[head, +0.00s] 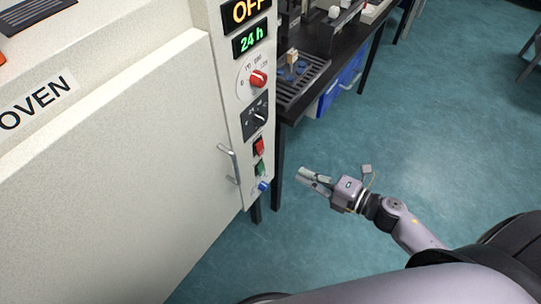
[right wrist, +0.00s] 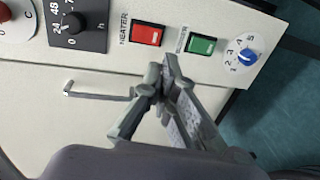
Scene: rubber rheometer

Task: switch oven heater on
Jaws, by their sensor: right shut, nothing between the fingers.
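The oven (head: 110,150) stands at the left in the head view. The red heater switch (head: 258,147) is on the lower strip. In the right wrist view the red switch (right wrist: 146,33) sits beside the word "HEATER". My right gripper (head: 303,176) is shut and empty, to the right of the strip. In the right wrist view its fingertips (right wrist: 162,70) appear just below the switches; I cannot tell whether they touch the panel. My left gripper is not in view.
A green switch (right wrist: 200,44) and a blue knob (right wrist: 247,56) sit beside the heater switch. A metal door handle (head: 229,163) sticks out left of the strip. A black table (head: 338,45) stands behind the oven. The teal floor (head: 440,110) at right is mostly open.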

